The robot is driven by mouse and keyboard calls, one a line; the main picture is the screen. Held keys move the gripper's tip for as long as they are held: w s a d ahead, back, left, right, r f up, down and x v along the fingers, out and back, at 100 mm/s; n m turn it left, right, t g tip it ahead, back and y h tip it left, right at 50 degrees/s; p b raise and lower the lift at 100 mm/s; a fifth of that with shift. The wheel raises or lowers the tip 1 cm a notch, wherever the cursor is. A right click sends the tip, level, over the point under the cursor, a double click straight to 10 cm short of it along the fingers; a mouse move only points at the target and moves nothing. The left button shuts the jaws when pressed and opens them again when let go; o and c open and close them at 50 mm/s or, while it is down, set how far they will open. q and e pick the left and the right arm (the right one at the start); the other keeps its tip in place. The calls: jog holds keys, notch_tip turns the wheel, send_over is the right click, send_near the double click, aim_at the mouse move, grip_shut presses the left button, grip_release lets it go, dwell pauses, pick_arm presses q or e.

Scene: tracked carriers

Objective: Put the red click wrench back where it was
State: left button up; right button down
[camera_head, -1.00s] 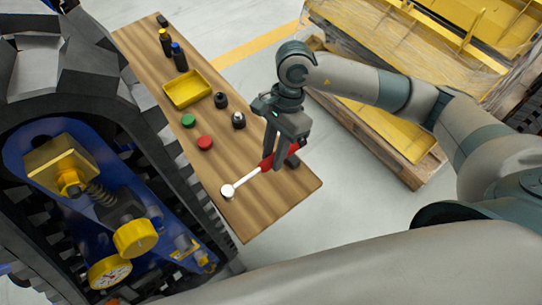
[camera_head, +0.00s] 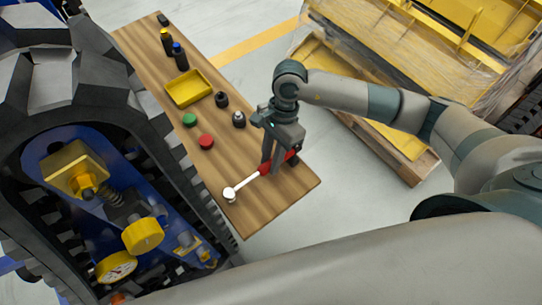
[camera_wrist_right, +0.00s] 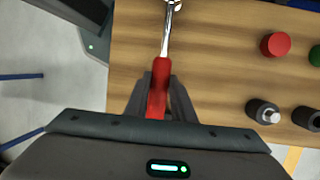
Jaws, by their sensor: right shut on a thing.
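The click wrench has a red handle (camera_head: 292,156) and a bright metal shaft ending in a round head (camera_head: 229,194). It lies across the near end of the wooden table, its head toward the tracked carrier. My right gripper (camera_head: 270,166) points down and is shut around the red handle. In the right wrist view the red handle (camera_wrist_right: 159,85) sits between my fingers (camera_wrist_right: 158,98), and the shaft runs up the picture. I cannot tell whether the wrench touches the tabletop or is just above it. My left gripper is not in view.
The wooden table (camera_head: 260,203) carries a red cap (camera_head: 206,142), a green cap (camera_head: 190,120), a yellow tray (camera_head: 188,101), two dark fittings and two bottles. The tracked carrier (camera_head: 110,190) stands close along the left. A pallet with yellow parts (camera_head: 405,143) stands right.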

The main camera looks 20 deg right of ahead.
jog(key=c, duration=1.5)
grip_release()
jog(key=shift+f, duration=0.1)
